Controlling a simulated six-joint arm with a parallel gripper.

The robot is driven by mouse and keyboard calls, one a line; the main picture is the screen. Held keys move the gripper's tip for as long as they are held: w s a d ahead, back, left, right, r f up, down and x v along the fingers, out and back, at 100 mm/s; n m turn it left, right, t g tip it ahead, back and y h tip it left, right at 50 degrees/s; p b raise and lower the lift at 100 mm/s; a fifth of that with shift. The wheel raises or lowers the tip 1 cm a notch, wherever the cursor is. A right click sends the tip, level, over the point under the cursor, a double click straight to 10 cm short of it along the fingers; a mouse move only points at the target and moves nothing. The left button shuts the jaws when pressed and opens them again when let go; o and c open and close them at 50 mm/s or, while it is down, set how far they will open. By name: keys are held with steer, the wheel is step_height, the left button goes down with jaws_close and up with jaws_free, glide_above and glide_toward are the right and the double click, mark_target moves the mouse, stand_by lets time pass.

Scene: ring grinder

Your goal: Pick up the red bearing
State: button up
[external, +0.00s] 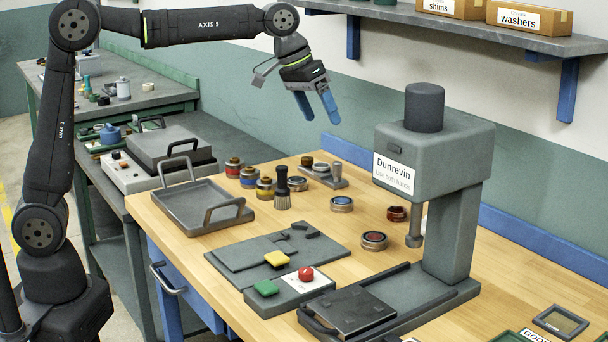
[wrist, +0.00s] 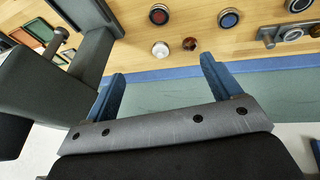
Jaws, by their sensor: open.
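The red bearing (external: 374,240) is a round metal ring with a red centre, lying flat on the wooden bench to the left of the grey press post. It also shows in the wrist view (wrist: 159,14), near the top edge. A similar ring with a blue centre (external: 342,204) lies apart from it, and shows to its right in the wrist view (wrist: 229,18). My gripper (external: 318,110) is open and empty, high above the back of the bench, well away from the red bearing. Both blue fingers show in the wrist view (wrist: 163,68), with nothing between them.
The grey press (external: 452,225) stands tall right of the bearing. A red-brown ring (external: 396,213) lies behind it. A brush (external: 283,190), several small jars (external: 249,177), a grey tray (external: 190,207) and a button box (external: 290,290) are to the left. A shelf (external: 480,30) overhangs behind.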

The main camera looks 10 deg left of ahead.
steer(key=shift+f, duration=0.1)
steer(key=m, duration=0.4)
glide_toward(375, 236)
steer(key=shift+s+d+f+t, duration=0.15)
steer(key=shift+d+f, duration=0.15)
steer(key=shift+f, duration=0.3)
steer(key=shift+s+d+f+t, duration=0.15)
steer(key=shift+d+f, duration=0.15)
steer(key=shift+f, duration=0.3)
steer(key=shift+a+x, duration=0.2)
steer(key=shift+x, duration=2.85)
steer(key=shift+w, duration=0.1)
steer(key=c, duration=1.1)
steer(key=shift+c, duration=0.7)
steer(key=shift+r, duration=0.15)
